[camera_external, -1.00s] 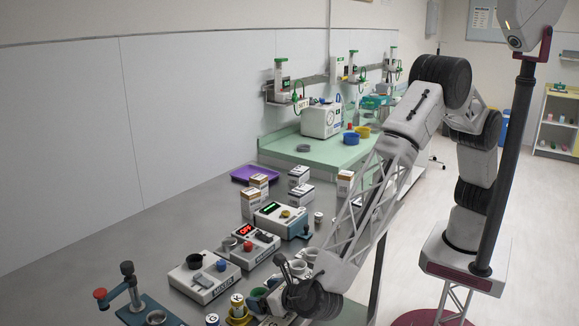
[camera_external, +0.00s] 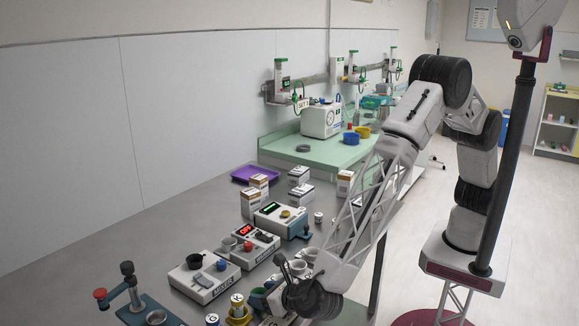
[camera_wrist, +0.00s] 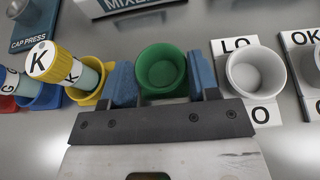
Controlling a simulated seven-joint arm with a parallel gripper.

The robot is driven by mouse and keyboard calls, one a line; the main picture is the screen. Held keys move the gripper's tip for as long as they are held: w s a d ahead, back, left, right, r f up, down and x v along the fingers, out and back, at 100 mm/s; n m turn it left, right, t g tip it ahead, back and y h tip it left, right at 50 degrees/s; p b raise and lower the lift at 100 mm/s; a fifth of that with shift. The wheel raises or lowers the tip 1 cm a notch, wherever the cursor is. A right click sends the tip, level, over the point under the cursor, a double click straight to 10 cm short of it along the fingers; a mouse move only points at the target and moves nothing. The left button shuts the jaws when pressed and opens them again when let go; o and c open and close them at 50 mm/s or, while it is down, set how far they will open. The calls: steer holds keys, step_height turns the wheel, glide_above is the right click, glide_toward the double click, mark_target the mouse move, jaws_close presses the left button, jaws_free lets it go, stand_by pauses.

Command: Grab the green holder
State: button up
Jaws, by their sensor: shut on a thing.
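The green holder (camera_wrist: 161,72) is a round open cup in the wrist view, upright and empty inside. My gripper (camera_wrist: 166,82) has a blue-padded finger on each side of it and is shut on it. In the external view the green holder (camera_external: 258,295) shows only in part at the table's near edge, largely hidden by my wrist. I cannot tell whether it is lifted off the table.
Left of it, a yellow holder (camera_wrist: 92,98) contains a tilted vial with a yellow K cap (camera_wrist: 43,61). To the right stands a white cup (camera_wrist: 257,73) on an LO label. The mixer (camera_external: 204,277) and other devices are farther back on the table.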

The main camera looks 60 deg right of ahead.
steer(key=shift+r, duration=0.15)
steer(key=shift+r, duration=1.4)
steer(key=shift+s+d+r, duration=0.1)
steer(key=shift+d+r, duration=0.05)
steer(key=shift+r, duration=0.15)
steer(key=s+d, duration=0.2)
steer(key=d, duration=0.2)
steer(key=s+d+r, duration=0.1)
steer(key=s+d, duration=0.1)
steer(key=d, duration=0.3)
steer(key=s+d, duration=0.3)
steer(key=d, duration=0.2)
steer(key=shift+r, duration=0.2)
